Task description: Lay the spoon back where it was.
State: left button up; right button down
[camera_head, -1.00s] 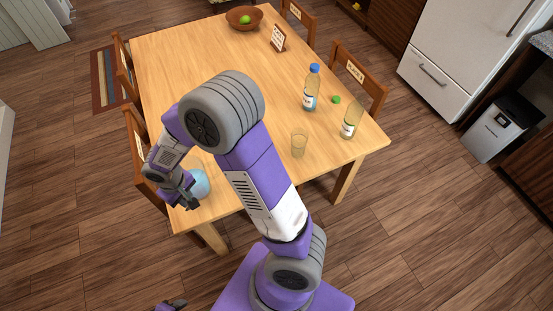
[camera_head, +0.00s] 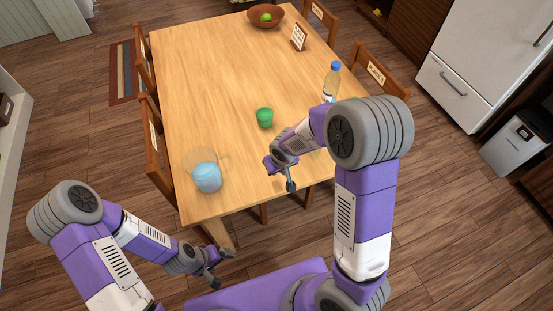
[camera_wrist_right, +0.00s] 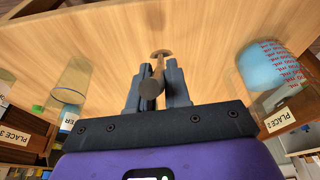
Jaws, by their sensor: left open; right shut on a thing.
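A brown spoon (camera_wrist_right: 151,88) is between the fingers of my right gripper (camera_wrist_right: 155,68) in the right wrist view, with the pale wooden table beyond. In the head view my right gripper (camera_head: 279,175) is over the table's near edge; the spoon cannot be made out there. My left gripper (camera_head: 217,267) is open and empty, low in front of the table. A clear measuring jug with blue liquid (camera_head: 207,178) stands at the table's near left, left of my right gripper. It also shows at the right of the wrist view (camera_wrist_right: 268,68).
A blue-capped bottle (camera_head: 331,82) is partly behind my right arm. Chairs line both sides. The table's left middle is clear.

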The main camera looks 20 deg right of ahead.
jog(key=w+f+n+t+y+b, duration=0.1)
jog(key=w+f+t+b, duration=0.1)
jog(key=w+f+b, duration=0.1)
jog(key=shift+a+t, duration=0.15)
jog(key=shift+t, duration=0.25)
jog(key=w+n+t+y+b, duration=0.1)
jog(key=t+b, duration=0.1)
jog(key=w+f+t+y+b, duration=0.1)
jog(key=w+t+b, duration=0.1)
jog(key=b, duration=0.1)
jog(key=w+f+n+t+y+b, duration=0.1)
jog(key=t+y+b, duration=0.1)
jog(key=b, duration=0.1)
jog(key=shift+w+n, duration=0.3)
jog(key=shift+w, duration=0.1)
jog(key=shift+t+y, duration=0.4)
jog(key=shift+t, duration=0.3)
jog(key=shift+w+d+f+b, duration=0.1)
jog(key=shift+f+b, duration=1.35)
jog(key=shift+f, duration=0.05)
jog(key=shift+w+d+f+b, duration=0.1)
jog(key=shift+f+b, duration=1.3)
jog(key=shift+f, duration=0.05)
jog(key=shift+f, duration=0.65)
jog(key=c, duration=1)
grip_release()
